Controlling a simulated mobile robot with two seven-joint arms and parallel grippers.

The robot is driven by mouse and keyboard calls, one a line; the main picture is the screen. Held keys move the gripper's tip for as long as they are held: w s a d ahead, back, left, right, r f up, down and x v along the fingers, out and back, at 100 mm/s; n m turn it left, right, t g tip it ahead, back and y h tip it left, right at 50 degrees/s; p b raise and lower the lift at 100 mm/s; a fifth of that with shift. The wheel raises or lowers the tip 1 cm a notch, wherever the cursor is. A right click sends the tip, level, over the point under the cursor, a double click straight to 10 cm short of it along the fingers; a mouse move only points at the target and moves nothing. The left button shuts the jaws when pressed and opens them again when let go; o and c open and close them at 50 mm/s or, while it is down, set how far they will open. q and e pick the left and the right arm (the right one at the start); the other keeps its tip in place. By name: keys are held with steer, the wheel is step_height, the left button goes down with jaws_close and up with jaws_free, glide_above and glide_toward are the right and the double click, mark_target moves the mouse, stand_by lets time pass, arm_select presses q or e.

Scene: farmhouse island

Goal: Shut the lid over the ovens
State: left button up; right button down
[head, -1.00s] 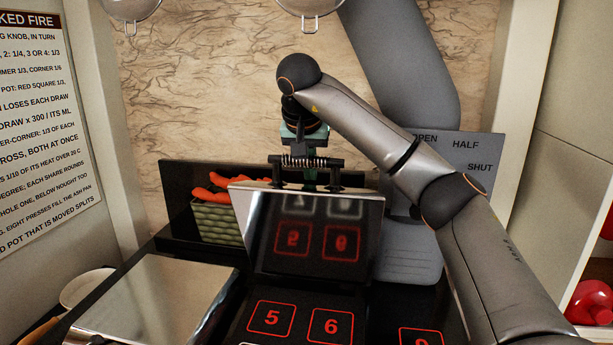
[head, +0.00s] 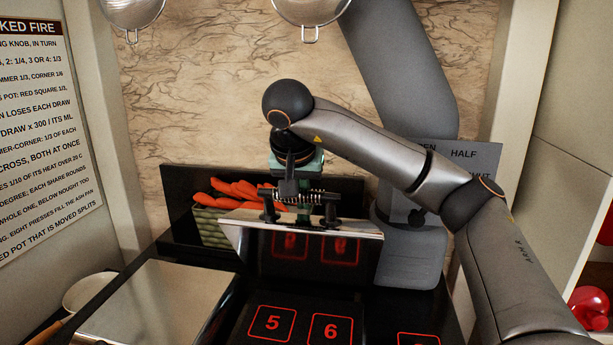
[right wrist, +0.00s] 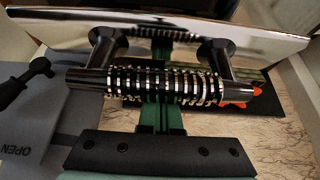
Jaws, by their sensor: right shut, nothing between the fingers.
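The lid (head: 252,245) is a mirror-bright plate standing part-way open and tilted, its face reflecting the red-outlined squares below. Its black bar handle with a wire coil (head: 318,197) is on the upper edge and also shows in the right wrist view (right wrist: 190,87). My right gripper (head: 303,208) is shut and empty at the handle, its green fingers reaching behind the bar on the lid's back side. They look close to or against the bar and lid; exact contact is hidden. My left gripper is out of view.
A second shiny lid (head: 155,300) lies flat at left. A green crate of carrots (head: 210,230) stands behind. A grey OPEN/HALF/SHUT panel (head: 470,155) is at right. Strainers (head: 310,10) hang above. A white bowl (head: 88,290) is at far left.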

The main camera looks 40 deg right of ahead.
mark_target(296, 230)
steer(key=shift+s+a+f, duration=0.2)
steer(key=shift+s+a, duration=0.2)
steer(key=shift+a, duration=0.2)
steer(key=shift+s+a+f+p, duration=0.2)
steer(key=shift+s+a+f, duration=0.4)
steer(key=shift+s+a, duration=0.25)
steer(key=shift+s+a+f+p, duration=0.15)
steer(key=shift+s+a+f, duration=0.5)
steer(key=shift+a, duration=0.3)
steer(key=shift+r, duration=0.1)
steer(key=shift+s+a+f, duration=1.45)
steer(key=shift+a+f, duration=0.15)
steer(key=shift+a, duration=0.15)
